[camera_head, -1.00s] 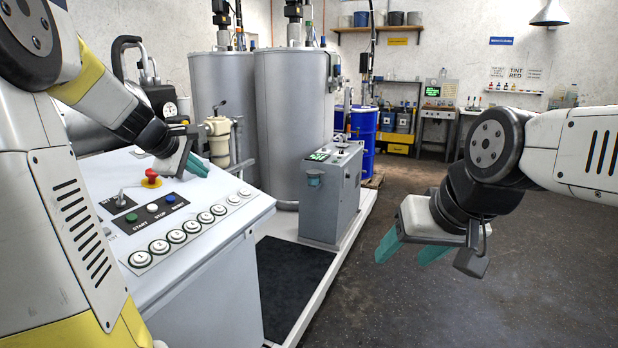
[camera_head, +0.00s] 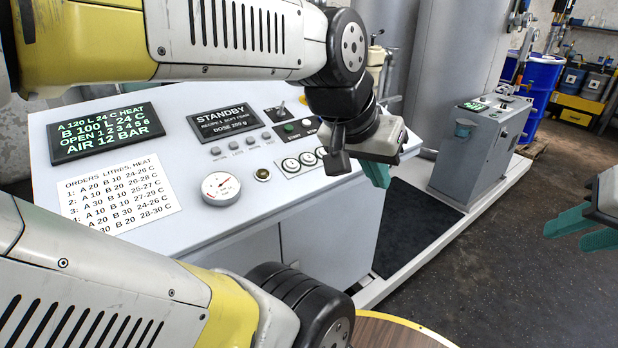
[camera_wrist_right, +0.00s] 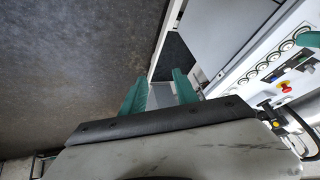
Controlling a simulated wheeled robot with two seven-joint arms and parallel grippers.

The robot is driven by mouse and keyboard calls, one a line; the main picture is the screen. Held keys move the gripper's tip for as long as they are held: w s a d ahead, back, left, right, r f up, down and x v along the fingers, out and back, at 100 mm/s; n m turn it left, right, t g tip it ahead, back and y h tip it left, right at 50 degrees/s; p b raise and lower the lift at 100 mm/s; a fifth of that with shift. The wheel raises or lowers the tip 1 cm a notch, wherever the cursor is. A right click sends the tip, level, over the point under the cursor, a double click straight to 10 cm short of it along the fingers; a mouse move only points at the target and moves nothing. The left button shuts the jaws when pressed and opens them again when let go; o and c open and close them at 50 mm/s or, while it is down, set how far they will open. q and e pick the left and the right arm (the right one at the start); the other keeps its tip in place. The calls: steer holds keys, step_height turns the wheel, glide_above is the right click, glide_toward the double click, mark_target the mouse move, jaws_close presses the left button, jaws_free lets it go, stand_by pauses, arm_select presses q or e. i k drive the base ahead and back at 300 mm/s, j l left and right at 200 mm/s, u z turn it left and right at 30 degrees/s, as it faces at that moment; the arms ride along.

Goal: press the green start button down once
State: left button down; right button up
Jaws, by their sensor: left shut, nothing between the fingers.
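The green start button (camera_head: 289,128) sits on the sloped top of the grey control console (camera_head: 150,110), on a dark label strip. A white button (camera_head: 307,122) is just right of it. My left gripper (camera_head: 378,174) is shut and empty. In the head view it shows to the right of and below the start button, by the console's right edge, apart from the button. Its wrist hides the controls further right. My right gripper (camera_head: 585,232) is open and empty at the right edge, over the floor. Its spread fingers also show in the right wrist view (camera_wrist_right: 158,92).
A red knob (camera_wrist_right: 285,87) shows in the right wrist view. A grey cabinet (camera_head: 470,160) stands behind.

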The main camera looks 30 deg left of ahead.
mark_target(288, 129)
steer(key=k+j, duration=0.25)
steer(key=j, duration=0.15)
steer(key=k+j, duration=0.2)
steer(key=j, duration=0.15)
steer(key=k+j+u, duration=0.1)
steer(key=k+j, duration=0.15)
steer(key=j, duration=0.15)
steer(key=k+j, duration=0.2)
steer(key=j, duration=0.2)
steer(key=k+j, duration=0.2)
steer(key=j, duration=0.2)
steer(key=k+j, duration=0.2)
steer(key=j, duration=0.2)
steer(key=k+j+u, duration=0.1)
steer(key=k+j, duration=0.15)
steer(key=j, duration=0.15)
steer(key=j+z, duration=0.45)
steer(key=j, duration=0.7)
